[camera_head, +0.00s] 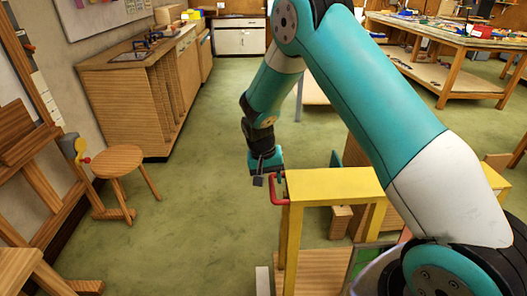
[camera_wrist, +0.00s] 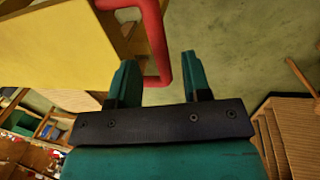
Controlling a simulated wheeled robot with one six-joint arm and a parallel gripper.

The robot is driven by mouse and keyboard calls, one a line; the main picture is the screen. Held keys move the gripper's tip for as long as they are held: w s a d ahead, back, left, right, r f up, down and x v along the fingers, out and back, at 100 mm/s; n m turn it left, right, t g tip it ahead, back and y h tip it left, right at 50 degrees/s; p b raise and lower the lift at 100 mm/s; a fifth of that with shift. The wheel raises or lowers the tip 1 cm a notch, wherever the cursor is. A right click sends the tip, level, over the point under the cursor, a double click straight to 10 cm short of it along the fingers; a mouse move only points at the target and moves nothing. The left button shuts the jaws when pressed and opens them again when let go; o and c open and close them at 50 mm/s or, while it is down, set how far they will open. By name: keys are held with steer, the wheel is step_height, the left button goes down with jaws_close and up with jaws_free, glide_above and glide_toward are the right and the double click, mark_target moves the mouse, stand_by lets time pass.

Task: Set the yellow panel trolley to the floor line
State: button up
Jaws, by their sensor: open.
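The yellow panel trolley (camera_head: 335,184) stands on the green floor, just right of the middle in the head view. Its yellow top fills the upper left of the wrist view (camera_wrist: 50,45). A red handle (camera_head: 278,198) sticks out from its left end. My gripper (camera_head: 264,181) is open at this handle. In the wrist view, the lower part of the red handle (camera_wrist: 153,30) shows between the fingertips of my gripper (camera_wrist: 160,75); I cannot tell whether they touch it. I cannot make out a floor line for certain.
A pale strip (camera_head: 263,281) lies by the trolley's near left leg; I cannot tell what it is. A wooden stool (camera_head: 119,160) and a wooden cabinet (camera_head: 140,95) stand at left. A large worktable (camera_head: 450,40) stands back right. The green floor (camera_head: 205,185) left of the trolley is clear.

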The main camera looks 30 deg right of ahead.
step_height(320, 180, up, 14)
steer(key=w+a, duration=0.1)
steer(key=a, duration=0.1)
steer(key=shift+a+r, duration=0.2)
steer(key=shift+a, duration=0.05)
steer(key=s+a+r+n+y+p, duration=0.1)
steer(key=s+a+r+n, duration=0.3)
steer(key=s, duration=0.5)
steer(key=s+a+r+n+y, duration=0.3)
steer(key=s+a+r+n, duration=0.1)
steer(key=s, duration=0.6)
steer(key=s+a+r+n+t+y+p, duration=0.1)
steer(key=s+a+r+n, duration=0.3)
steer(key=s, duration=0.6)
steer(key=shift+s+a+r+y+p, duration=0.15)
steer(key=shift+a+r+y+p, duration=0.15)
steer(key=shift+a+r+y, duration=0.4)
